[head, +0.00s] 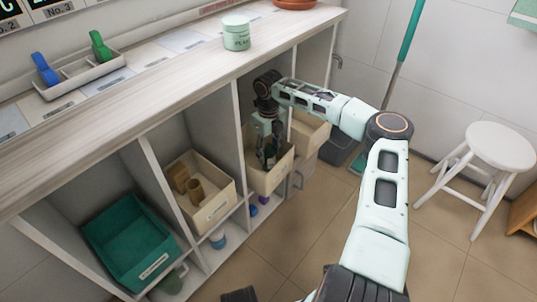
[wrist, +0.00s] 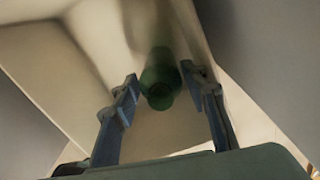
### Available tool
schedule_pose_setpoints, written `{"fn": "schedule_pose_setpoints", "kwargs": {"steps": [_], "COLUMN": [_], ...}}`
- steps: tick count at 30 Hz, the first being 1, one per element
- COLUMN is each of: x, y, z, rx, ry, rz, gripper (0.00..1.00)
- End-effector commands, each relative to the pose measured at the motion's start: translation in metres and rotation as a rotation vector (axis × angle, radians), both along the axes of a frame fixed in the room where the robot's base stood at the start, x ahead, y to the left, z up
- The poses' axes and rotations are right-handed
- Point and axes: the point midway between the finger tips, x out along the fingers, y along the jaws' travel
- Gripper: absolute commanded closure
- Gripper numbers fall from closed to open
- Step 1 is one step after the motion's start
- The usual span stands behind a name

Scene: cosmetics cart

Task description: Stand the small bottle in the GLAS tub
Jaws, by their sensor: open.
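The small green bottle (wrist: 160,78) shows in the wrist view inside a cream tub (wrist: 80,95), between my gripper's fingertips. My gripper (wrist: 163,88) is open, with one blue-grey finger on each side of the bottle and a visible gap at the left. I cannot tell whether the right finger touches it. In the head view, my gripper (head: 267,157) reaches down into the cream tub (head: 264,181) in a shelf compartment. The bottle cannot be made out there. The writing on this tub's front cannot be read.
A second cream tub (head: 215,212) with tan pieces and a green tub (head: 130,268) stand in the compartments to the left. Upright dividers separate them. A pale jar (head: 236,34) and a tray (head: 85,78) with clips are on the top. A white stool (head: 499,146) stands at right.

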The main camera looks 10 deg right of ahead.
Motion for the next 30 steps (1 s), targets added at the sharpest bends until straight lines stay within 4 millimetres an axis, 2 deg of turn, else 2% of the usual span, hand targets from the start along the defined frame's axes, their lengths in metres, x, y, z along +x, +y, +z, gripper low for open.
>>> {"fn": "schedule_pose_setpoints", "kwargs": {"steps": [1, 3, 6, 10, 15, 30], "x": [0.002, 0.002, 0.001, 0.001, 0.001, 0.001], "y": [-0.002, -0.001, 0.0, 0.0, 0.0, -0.001], "z": [0.018, 0.03, 0.048, 0.063, 0.069, 0.069], "rx": [-0.008, -0.005, -0.003, -0.002, -0.003, -0.002], "ry": [-0.007, -0.006, -0.004, -0.003, -0.001, -0.005], "rz": [0.001, 0.001, 0.002, 0.002, 0.002, -0.006], "gripper": [0.59, 0.59, 0.59, 0.59, 0.59, 0.59]}}
